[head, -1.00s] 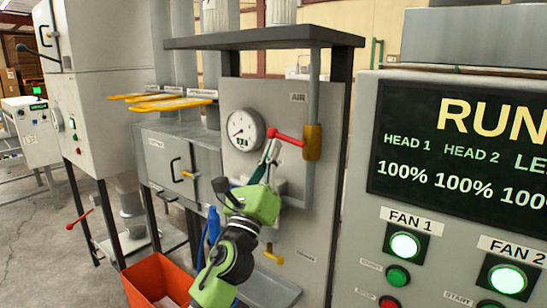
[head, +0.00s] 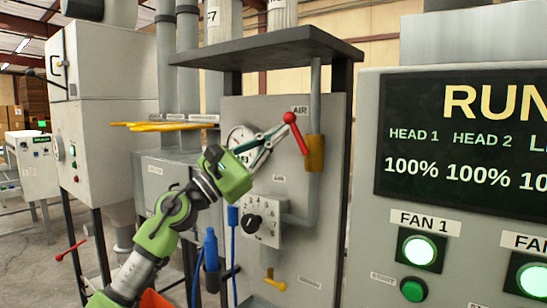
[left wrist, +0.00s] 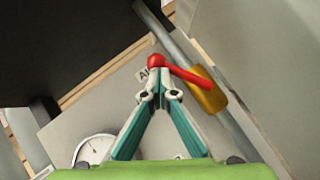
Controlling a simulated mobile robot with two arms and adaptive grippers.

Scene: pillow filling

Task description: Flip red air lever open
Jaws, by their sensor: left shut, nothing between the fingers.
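The red air lever (head: 298,136) sits on a brass valve body (head: 314,153) on a grey vertical pipe, under the AIR label. It slants up and left from the valve, with its round knob at the upper end. My left gripper (head: 284,129) is shut and empty, its tips right beside the lever near the knob. In the left wrist view the closed fingertips (left wrist: 159,95) are just below the knob of the red lever (left wrist: 187,74); I cannot tell whether they touch it. My right gripper is not in view.
A round gauge (head: 237,137) is partly hidden behind my left gripper. Below are a dial box (head: 265,222) and a yellow handle (head: 274,280). A dark shelf (head: 265,49) overhangs the panel. A control console (head: 375,190) stands close on the right.

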